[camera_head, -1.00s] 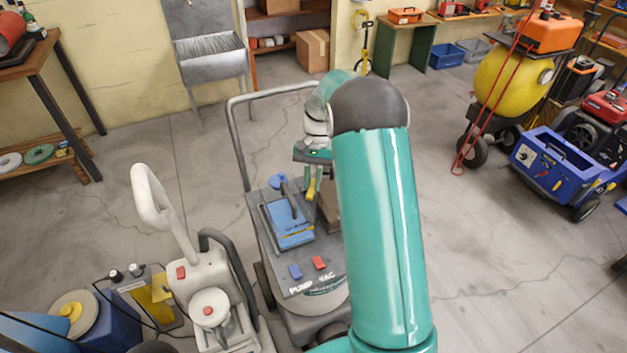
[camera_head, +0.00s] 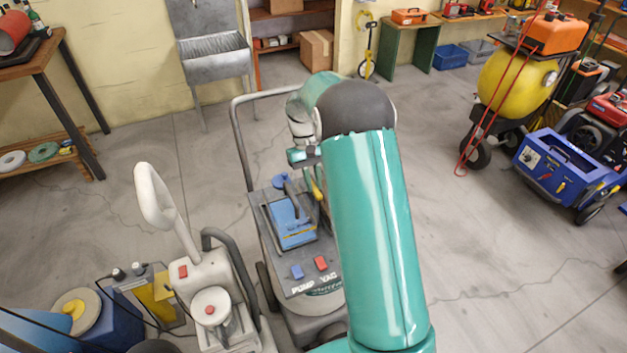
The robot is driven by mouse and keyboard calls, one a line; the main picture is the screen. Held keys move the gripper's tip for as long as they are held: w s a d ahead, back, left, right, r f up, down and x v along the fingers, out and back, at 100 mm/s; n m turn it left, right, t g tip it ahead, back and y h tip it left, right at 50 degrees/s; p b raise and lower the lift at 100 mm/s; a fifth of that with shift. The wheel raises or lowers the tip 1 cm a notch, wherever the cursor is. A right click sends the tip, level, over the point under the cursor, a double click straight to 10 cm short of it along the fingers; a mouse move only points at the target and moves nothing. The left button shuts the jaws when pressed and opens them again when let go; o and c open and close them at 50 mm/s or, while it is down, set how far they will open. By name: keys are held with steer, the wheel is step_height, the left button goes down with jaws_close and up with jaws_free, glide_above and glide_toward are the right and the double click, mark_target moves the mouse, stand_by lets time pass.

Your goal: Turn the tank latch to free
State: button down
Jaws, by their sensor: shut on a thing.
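The machine marked PUMP VAC (camera_head: 297,284) stands near the middle of the view, with a grey top. A blue tank lid (camera_head: 294,236) with a dark upright bar lies on it. My gripper (camera_head: 318,190), with yellow fingertips, points down at the right side of the lid, partly behind my teal arm. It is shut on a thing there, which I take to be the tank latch. The latch itself is hidden by my gripper and arm, so its angle cannot be told.
A pale machine with a loop handle (camera_head: 152,205) stands close on the left. The floor (camera_head: 480,240) to the right is clear.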

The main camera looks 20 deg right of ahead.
stand_by(0.4)
steer(key=c, duration=1.4)
jaws_free()
steer(key=shift+o, duration=0.2)
steer(key=v, duration=1.4)
steer(key=shift+f, duration=0.1)
